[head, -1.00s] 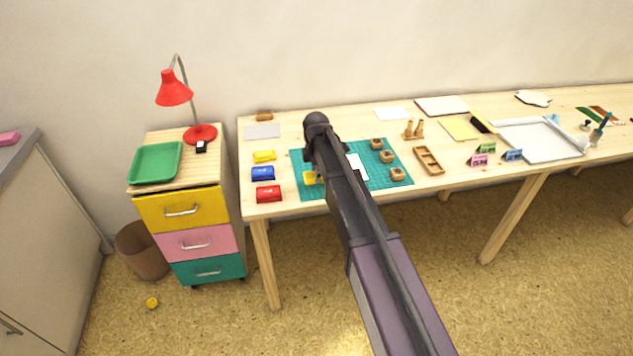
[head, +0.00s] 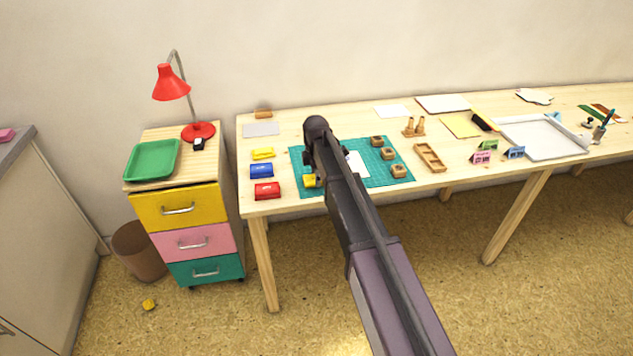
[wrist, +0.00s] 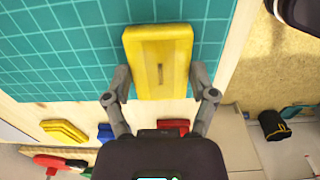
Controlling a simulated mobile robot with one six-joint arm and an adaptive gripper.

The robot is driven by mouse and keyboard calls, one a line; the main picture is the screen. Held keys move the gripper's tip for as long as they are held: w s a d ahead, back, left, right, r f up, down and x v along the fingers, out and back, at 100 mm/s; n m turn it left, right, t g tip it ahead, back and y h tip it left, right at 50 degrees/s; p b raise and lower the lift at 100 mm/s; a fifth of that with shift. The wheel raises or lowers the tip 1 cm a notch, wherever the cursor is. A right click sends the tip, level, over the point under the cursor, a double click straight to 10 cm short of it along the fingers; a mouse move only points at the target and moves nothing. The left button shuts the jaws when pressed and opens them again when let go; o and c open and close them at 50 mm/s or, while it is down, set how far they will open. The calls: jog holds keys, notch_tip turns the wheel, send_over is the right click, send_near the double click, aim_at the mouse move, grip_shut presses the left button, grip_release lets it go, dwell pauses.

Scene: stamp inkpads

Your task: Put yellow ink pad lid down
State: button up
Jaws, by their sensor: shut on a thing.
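A yellow ink pad lid (wrist: 158,50) is between the two fingers of my gripper (wrist: 160,88) in the wrist view. The fingers close on its sides near the lower end. It is over the green cutting mat (wrist: 60,45); I cannot tell whether it touches the mat. Another yellow ink pad piece (head: 262,153) lies on the table left of the mat, behind the blue ink pad (head: 262,171) and red ink pad (head: 266,191).
Wooden stamps (head: 388,154) stand on the mat's right side, by a white paper (head: 357,164). A wooden tray (head: 430,157) is further right. A drawer unit (head: 180,208) with a green tray (head: 133,174) and red lamp (head: 198,132) stands left of the table.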

jog(key=shift+f, duration=0.3)
jog(key=o, duration=0.7)
jog(key=shift+r, duration=0.15)
notch_tip(320, 180, up, 12)
jog(key=p, duration=1.2)
dwell(1.0)
